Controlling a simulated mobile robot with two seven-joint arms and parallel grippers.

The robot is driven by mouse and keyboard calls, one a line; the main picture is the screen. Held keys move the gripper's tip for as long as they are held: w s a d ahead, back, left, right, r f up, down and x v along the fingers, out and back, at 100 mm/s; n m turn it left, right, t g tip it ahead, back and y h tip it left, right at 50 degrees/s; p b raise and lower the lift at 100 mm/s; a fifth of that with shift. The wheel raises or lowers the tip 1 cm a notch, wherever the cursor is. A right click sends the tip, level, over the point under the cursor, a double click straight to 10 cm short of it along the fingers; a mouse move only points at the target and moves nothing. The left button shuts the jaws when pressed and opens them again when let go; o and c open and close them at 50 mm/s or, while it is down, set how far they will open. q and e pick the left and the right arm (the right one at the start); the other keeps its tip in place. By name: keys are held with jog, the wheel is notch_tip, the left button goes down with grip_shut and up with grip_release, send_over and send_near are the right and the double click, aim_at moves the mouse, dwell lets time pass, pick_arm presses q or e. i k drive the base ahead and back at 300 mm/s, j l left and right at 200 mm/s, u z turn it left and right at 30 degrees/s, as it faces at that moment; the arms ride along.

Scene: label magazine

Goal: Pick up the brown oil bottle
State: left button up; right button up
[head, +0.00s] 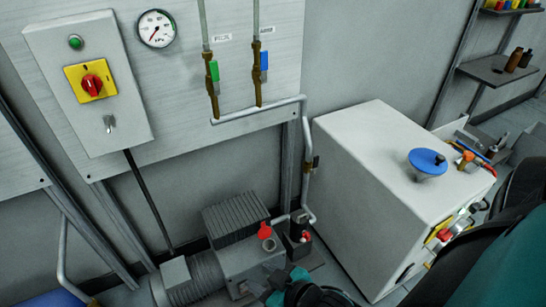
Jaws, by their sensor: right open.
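My right gripper (274,287) shows partly at the bottom middle, in front of the pump (240,262) and far from the bottles. It is open, and I see nothing held in it. My left gripper is not in view.
A white cabinet (360,190) stands right of the pump, with a blue funnel (428,164) on top. A control box (90,85) and pipes are on the wall. Part of my own arm covers the lower right. More small containers (510,4) stand on a higher shelf.

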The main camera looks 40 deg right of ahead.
aim_at(516, 56)
jog(key=z, duration=2.6)
jog(key=i+l+z, duration=0.15)
jog(key=l, duration=0.2)
jog(key=i+l+z, duration=0.2)
jog(key=l+z, duration=0.15)
jog(key=l, duration=0.3)
jog(key=i+l+z, duration=0.65)
jog(key=z, duration=0.15)
jog(key=i+l+z, duration=0.1)
jog(key=i, duration=0.3)
jog(key=i+l+z, duration=0.1)
jog(key=i+l, duration=0.15)
jog(key=i, duration=0.15)
jog(key=i+l+z, duration=0.1)
jog(key=i, duration=0.35)
